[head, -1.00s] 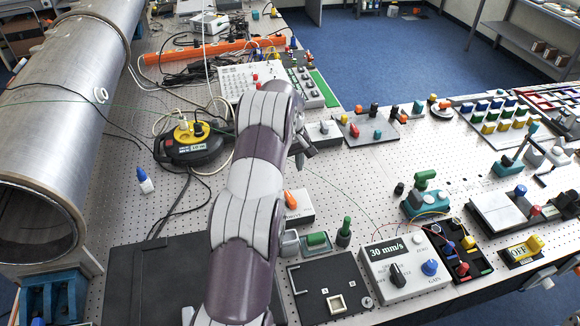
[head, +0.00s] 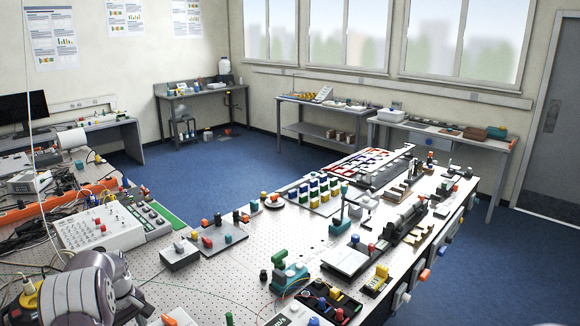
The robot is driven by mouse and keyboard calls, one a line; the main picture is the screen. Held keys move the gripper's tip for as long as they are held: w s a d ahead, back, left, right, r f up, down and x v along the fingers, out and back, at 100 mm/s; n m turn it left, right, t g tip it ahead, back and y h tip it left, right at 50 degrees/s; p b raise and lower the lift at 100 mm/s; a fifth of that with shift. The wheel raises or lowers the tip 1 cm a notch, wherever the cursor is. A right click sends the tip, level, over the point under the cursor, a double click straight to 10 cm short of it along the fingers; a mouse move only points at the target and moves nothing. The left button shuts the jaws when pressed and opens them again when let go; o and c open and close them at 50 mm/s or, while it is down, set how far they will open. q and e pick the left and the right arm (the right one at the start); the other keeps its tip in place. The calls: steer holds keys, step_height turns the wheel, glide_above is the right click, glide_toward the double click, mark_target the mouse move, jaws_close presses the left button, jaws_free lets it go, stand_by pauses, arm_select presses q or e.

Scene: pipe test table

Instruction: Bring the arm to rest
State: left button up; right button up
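One of my arms shows at the bottom left as rounded grey-white and dark purple links (head: 85,290) above the perforated table. I cannot tell which arm it is. No gripper fingers can be made out on it, and the frame's lower edge cuts it off. The other arm is not in view.
The pipe test table (head: 255,245) carries a white control panel (head: 100,228), an orange bar (head: 55,205), a teal device (head: 288,272) and a rack of coloured blocks (head: 318,190). Blue floor (head: 235,160) lies beyond, with side benches (head: 440,135) along the walls.

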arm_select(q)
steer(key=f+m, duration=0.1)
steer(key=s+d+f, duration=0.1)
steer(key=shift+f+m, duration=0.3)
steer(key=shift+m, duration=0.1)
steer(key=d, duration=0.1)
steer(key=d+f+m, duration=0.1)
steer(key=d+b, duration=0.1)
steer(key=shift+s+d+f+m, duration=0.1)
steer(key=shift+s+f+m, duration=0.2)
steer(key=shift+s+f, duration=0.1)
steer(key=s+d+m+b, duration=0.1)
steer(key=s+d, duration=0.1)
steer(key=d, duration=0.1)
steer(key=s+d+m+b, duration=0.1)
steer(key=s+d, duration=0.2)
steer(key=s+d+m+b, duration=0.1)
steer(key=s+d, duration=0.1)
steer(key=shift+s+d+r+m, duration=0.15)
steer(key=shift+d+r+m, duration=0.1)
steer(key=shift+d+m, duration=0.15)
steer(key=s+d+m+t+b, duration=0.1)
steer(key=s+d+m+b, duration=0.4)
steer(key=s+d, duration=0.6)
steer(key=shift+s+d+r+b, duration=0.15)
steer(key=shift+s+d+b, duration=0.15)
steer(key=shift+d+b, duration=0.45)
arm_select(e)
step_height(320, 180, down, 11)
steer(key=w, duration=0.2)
